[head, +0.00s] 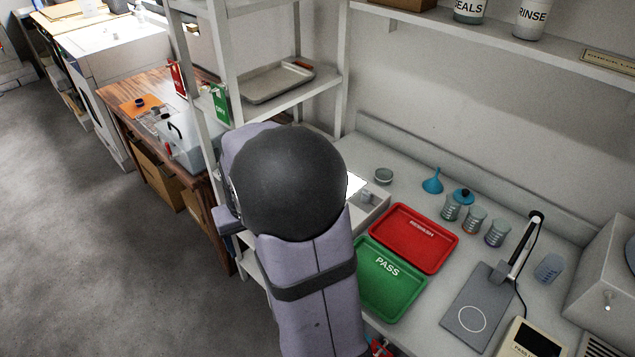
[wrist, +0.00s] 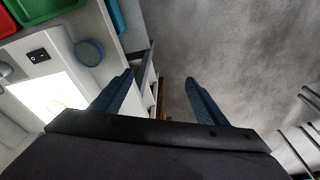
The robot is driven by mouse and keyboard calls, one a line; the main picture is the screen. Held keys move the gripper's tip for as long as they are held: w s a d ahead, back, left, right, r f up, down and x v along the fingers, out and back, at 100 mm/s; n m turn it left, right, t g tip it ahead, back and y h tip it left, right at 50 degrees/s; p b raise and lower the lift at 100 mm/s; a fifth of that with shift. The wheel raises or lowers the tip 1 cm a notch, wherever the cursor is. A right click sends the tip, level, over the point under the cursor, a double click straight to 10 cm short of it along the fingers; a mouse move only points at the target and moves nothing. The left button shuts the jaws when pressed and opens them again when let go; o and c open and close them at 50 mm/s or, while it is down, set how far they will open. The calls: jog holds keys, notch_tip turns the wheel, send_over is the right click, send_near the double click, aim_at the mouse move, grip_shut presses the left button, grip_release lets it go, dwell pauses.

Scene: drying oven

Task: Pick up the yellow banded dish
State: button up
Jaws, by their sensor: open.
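In the wrist view a faint round outline with a yellow edge (wrist: 57,104) lies on a bright lit panel (wrist: 35,92) at the left; it looks like the yellow banded dish, but glare washes it out. In the head view my arm hides that spot, and only a corner of the lit panel (head: 356,184) shows. My gripper (wrist: 160,88) is open and empty, with its two blue fingers apart. It points past the bench edge toward the floor, and the dish is left of the fingers.
A blue-rimmed round dish (wrist: 90,52) lies near the panel. A green tray (head: 390,278) and a red tray (head: 414,238) lie on the bench. Jars, a blue funnel (head: 432,181) and a stand (head: 480,305) are farther right. A white shelf rack (head: 215,60) stands behind my arm.

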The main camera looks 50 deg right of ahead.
jog(key=w+d+r+m+t+h+p, duration=0.1)
jog(key=w+d+r+m, duration=0.1)
jog(key=d, duration=1.1)
jog(key=w+d+r+m+h+p, duration=0.1)
jog(key=w+d+r+m+p, duration=0.15)
jog(key=d, duration=0.95)
jog(key=shift+s+p+x, duration=0.2)
jog(key=shift+p+x, duration=0.4)
jog(key=shift+x, duration=0.75)
jog(key=shift+s+p+x, duration=0.15)
jog(key=shift+p+x, duration=0.4)
jog(key=shift+x, duration=0.75)
jog(key=shift+s+p+x, duration=0.2)
jog(key=shift+p+x, duration=0.4)
jog(key=shift+x, duration=0.75)
jog(key=shift+d+f, duration=0.1)
jog(key=shift+d, duration=0.05)
jog(key=c, duration=1.2)
jog(key=shift+c, duration=0.2)
